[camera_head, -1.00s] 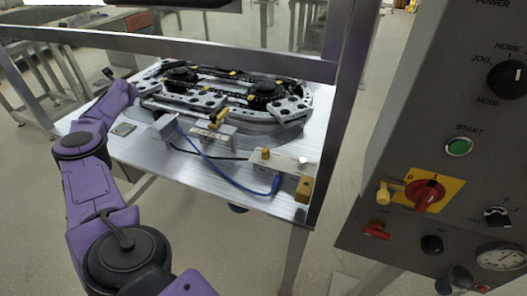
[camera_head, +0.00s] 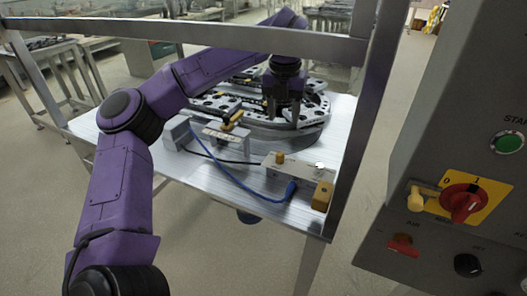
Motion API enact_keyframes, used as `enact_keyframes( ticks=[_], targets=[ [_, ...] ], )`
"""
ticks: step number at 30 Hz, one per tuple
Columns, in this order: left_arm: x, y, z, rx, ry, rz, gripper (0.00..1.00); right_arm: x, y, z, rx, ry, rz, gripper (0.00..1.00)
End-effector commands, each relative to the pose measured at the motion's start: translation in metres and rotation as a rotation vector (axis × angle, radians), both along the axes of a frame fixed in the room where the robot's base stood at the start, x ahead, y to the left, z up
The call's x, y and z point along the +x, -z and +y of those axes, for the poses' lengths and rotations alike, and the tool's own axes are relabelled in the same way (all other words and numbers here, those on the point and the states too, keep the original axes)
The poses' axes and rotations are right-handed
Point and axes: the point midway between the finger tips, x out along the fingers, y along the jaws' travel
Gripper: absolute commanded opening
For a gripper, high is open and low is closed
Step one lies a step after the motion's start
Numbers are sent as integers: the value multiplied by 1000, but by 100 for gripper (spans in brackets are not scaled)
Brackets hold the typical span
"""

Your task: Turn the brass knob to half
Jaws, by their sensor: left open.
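A small brass knob (camera_head: 280,158) stands upright on a pale box (camera_head: 262,170) near the front right of the metal table. My left gripper (camera_head: 283,112) is open and empty. It points down in front of the ring track (camera_head: 325,108), above and behind the knob in the picture, apart from it. The knob's marks are too small to read. My right gripper is not in view.
A brass block (camera_head: 322,196) sits at the box's right end. A yellow-handled fixture (camera_head: 226,130) stands left of the gripper. A frame post (camera_head: 368,110) and a grey control panel (camera_head: 450,150) bound the right.

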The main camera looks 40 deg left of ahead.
Motion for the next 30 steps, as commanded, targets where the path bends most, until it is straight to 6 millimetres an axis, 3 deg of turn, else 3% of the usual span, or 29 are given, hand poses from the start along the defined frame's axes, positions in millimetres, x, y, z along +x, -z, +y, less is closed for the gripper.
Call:
enact_keyframes(
  ticks=[2, 5, 12, 18, 29, 30],
  targets=[
    [-14, -1, -15, -16, -2, 58, 52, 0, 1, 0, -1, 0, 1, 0],
    [-20, 8, -19, -23, -8, 88, 52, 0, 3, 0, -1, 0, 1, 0],
    [-21, 62, -17, -25, -12, 89, 52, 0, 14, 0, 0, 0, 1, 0],
    [-21, 95, -16, -24, -13, 84, 52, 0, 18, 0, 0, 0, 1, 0],
    [-20, 103, -16, -24, -15, 81, 52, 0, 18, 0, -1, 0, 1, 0],
    [-20, 103, -16, -24, -15, 81, 42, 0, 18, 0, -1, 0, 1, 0]
  ],
)
